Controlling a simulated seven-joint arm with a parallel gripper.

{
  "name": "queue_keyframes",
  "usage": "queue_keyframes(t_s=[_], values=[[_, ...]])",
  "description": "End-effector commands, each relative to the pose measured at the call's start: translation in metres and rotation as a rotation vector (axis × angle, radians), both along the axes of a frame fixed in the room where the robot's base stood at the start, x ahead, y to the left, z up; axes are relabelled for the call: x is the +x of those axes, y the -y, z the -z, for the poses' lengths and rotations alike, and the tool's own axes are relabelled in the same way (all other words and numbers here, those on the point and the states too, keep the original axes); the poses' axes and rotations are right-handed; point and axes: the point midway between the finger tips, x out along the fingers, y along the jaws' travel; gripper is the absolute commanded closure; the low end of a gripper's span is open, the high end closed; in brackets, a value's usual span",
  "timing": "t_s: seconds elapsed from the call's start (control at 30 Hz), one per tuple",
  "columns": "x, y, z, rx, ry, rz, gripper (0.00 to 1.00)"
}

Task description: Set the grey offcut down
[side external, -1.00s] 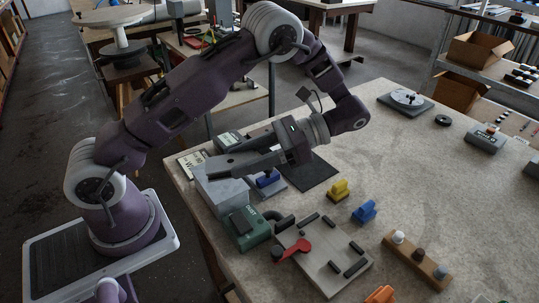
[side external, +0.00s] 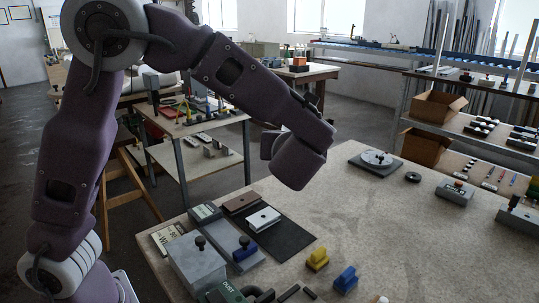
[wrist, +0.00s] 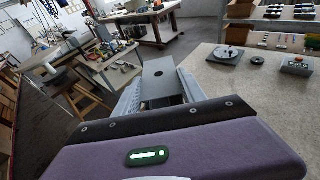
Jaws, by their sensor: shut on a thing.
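In the wrist view, my gripper (wrist: 160,97) is shut on a flat grey piece with a dark round hole, which looks like the grey offcut (wrist: 157,80). The piece sticks out beyond the fingers and is held up in the air, with floor and furniture behind it. In the side view my wrist is raised above the far edge of the workbench (side external: 400,220). My fingers and the held piece are hidden there behind my wrist.
A dark mat (side external: 292,243) holds a brown block (side external: 241,203) and a silver block (side external: 264,219). Beside it stand a grey box (side external: 197,265) and a blue-handled piece (side external: 245,250). Yellow (side external: 318,259) and blue (side external: 346,279) pieces stand nearer. The bench's middle right is largely clear.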

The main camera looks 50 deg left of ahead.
Motion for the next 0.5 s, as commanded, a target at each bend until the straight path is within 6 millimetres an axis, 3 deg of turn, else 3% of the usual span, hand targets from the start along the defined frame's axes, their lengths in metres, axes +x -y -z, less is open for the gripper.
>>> queue_keyframes(t_s=[0.27, 0.5], values=[[-0.001, -0.001, 0.060, 0.005, 0.001, -0.003, 0.99], [-0.002, -0.002, 0.143, 0.007, 0.009, -0.005, 0.99]])
